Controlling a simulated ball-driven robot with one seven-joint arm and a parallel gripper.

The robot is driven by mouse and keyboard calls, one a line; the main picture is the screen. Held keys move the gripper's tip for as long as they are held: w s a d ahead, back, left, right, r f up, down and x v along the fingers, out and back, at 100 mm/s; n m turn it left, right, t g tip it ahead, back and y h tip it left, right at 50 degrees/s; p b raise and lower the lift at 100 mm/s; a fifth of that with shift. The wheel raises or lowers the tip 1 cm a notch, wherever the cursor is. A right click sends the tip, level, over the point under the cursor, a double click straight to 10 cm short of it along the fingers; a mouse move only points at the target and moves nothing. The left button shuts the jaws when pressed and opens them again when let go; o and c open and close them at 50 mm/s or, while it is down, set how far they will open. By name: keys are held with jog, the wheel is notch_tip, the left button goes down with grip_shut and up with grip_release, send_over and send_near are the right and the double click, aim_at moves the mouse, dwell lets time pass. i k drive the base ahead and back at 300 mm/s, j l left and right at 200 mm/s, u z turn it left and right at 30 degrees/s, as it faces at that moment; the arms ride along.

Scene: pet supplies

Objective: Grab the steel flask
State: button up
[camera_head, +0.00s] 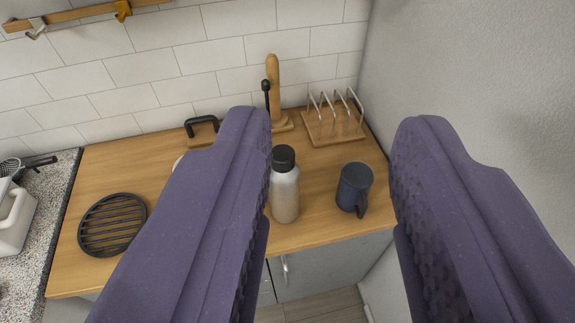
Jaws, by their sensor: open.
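The steel flask (285,194) stands upright on the wooden counter, a brushed silver body with a black cap. My gripper (330,125) is open, with its two purple padded fingers large in the foreground and nothing held between them. In the picture the flask shows between the fingers, close to the left finger's inner edge, which slightly covers the flask's left side. The flask looks farther away than the fingers.
A dark blue mug (354,188) stands just right of the flask. Behind are a wooden rack with metal loops (334,126) and a wooden upright holder (273,85). A black round trivet (112,225) lies at left. A wall (460,70) bounds the right.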

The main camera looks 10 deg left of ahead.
aim_at(285, 178)
jog(key=i+z, duration=0.45)
jog(key=i, duration=0.8)
